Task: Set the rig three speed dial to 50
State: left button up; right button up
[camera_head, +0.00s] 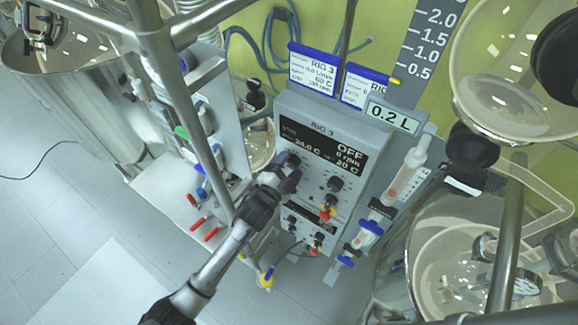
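The rig three control box (300,118) is a grey unit labelled RIG 3 in the middle of the head view. Its black display (322,146) reads OFF, 0 rpm, 24.0 C and 20 C. A black dial (335,184) is visible on the panel below the right half of the display. My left gripper (286,171) is at the panel's left side, just below the display. It covers the area left of that dial, and I cannot tell whether its fingers touch or hold a knob there. My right gripper is not in view.
A 0.2 L readout (392,117) and a syringe-like tube with blue valves (370,228) stand right of the box. Glass vessels (470,255) fill the right side. A metal frame post (185,105) runs close to my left arm. Red-handled parts (211,234) lie on the shelf at left.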

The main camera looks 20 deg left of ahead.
pick_arm(q)
jog(key=shift+s+f, duration=0.1)
jog(key=shift+s, duration=0.15)
jog(key=s+a+b, duration=0.2)
jog(key=s+b, duration=0.1)
jog(key=s, duration=1)
jog(key=shift+a+f+b, duration=0.15)
jog(key=shift+a+b, duration=0.05)
jog(key=shift+b, duration=0.15)
